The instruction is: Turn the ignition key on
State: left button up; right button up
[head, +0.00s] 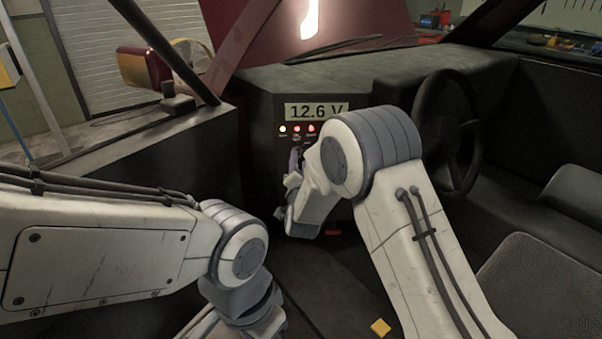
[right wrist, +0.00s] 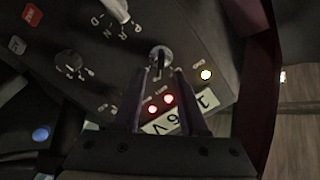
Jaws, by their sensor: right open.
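The ignition key (right wrist: 160,58) is a dark knob-like piece on the dark dash panel (right wrist: 210,45). My right gripper (right wrist: 160,74) is open, with its two dark fingers pointing at the panel. The key shows between and just beyond the fingertips. I cannot tell whether either finger touches it. In the head view my right gripper (head: 294,160) is at the panel below the warning lights, and my own arm hides much of it and the key. My left arm's wrist is at the bottom left; its fingers do not show.
A display (head: 316,111) reads 12.6 V above one yellow light (head: 283,129) and two red lights. A second knob (right wrist: 68,62) and a gear selector (right wrist: 117,10) are on the panel. The steering wheel (head: 447,130) stands right of my right arm.

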jog(key=s, duration=0.7)
jog(key=shift+s, duration=0.35)
